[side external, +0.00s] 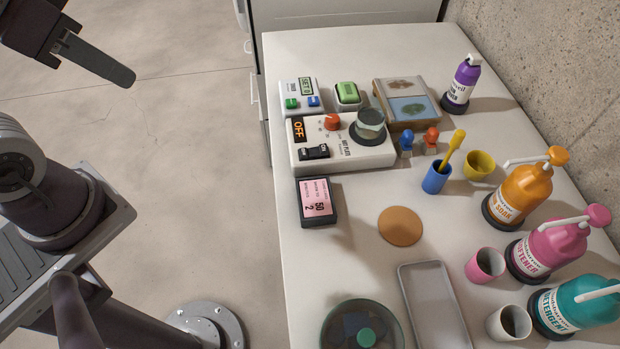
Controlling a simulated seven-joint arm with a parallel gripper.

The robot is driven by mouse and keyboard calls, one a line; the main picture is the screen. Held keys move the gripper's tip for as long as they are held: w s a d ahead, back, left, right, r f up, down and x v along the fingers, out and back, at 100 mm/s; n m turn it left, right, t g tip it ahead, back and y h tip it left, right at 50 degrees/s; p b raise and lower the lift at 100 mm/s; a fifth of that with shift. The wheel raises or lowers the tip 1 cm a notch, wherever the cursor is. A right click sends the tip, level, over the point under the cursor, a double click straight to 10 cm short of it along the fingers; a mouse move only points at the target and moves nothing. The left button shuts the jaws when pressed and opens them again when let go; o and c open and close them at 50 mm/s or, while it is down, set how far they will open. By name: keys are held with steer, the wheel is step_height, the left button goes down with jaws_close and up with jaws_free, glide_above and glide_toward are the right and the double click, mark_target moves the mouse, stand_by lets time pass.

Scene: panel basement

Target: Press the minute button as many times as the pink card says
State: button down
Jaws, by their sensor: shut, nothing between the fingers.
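A pink card (318,197) sits in a black holder near the left edge of the table. Its print is small; I can make out "50" and a "2". A small white box (295,84) with a green display stands at the far left of the table. It bears a green button (291,103) and a blue button (313,101); their labels are too small to read, so I cannot tell which is the minute button. My gripper (128,78) is shut and empty at the top left, over the floor, well left of the box.
A hot plate (340,150) showing "OFF" stands between box and card, a beaker on it. A green-topped block (347,94) and a picture tray (405,103) stand right of the box. Cups and pump bottles line the right. A tray (434,300) lies in front.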

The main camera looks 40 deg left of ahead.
steer(key=w+d+n, duration=0.2)
steer(key=w, duration=0.9)
steer(key=n+t, duration=0.3)
steer(key=n, duration=0.3)
glide_above(310, 102)
step_height(310, 102, down, 13)
steer(key=shift+w+f, duration=0.1)
steer(key=shift+f, duration=0.1)
steer(key=shift+f, duration=0.1)
steer(key=shift+f, duration=4.3)
steer(key=shift+f, duration=0.1)
steer(key=shift+f, duration=0.3)
